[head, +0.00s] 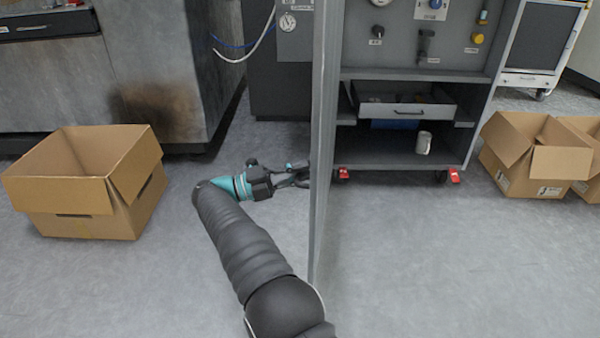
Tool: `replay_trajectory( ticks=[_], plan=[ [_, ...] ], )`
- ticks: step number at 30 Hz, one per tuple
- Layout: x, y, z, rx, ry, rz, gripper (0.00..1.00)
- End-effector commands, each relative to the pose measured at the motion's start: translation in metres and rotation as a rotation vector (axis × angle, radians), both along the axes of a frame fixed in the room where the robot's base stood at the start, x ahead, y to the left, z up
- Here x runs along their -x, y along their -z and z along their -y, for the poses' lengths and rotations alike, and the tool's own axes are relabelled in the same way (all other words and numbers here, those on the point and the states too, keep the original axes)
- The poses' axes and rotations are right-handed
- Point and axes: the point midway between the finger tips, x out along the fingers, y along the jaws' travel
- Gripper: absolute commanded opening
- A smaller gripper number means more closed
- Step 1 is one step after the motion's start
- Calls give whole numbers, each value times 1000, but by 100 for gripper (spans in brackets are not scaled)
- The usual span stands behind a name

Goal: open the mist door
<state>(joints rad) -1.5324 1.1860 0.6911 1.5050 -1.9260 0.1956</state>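A tall grey door panel (325,120), which I take to be the mist door, stands nearly edge-on to the view. It juts out toward me from the left side of a grey cabinet (415,75), whose front and shelves are uncovered to the right of the panel. My gripper (303,177) is on the left side of the panel, low down, with its fingers pointing right, close to or touching the panel. The fingertips are small and dark against the panel, so their opening and any contact are unclear. No handle shows on the panel.
An open cardboard box (90,190) stands on the floor at left; more boxes (535,155) stand at right. The cabinet holds a drawer (400,108) and a white mug (423,142). A grey machine (165,75) stands behind at left. Floor right of the panel is clear.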

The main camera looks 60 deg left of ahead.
Motion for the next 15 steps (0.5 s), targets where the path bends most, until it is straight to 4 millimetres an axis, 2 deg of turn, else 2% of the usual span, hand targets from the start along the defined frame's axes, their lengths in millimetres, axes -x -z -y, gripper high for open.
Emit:
replay_trajectory(
  ticks=[1,3,10,15],
  plan=[
    [2,4,0,5,0,-2,28],
    [0,3,0,5,1,-1,39],
    [-3,2,0,3,2,0,39],
    [2,3,-2,2,0,0,39]
  ],
)
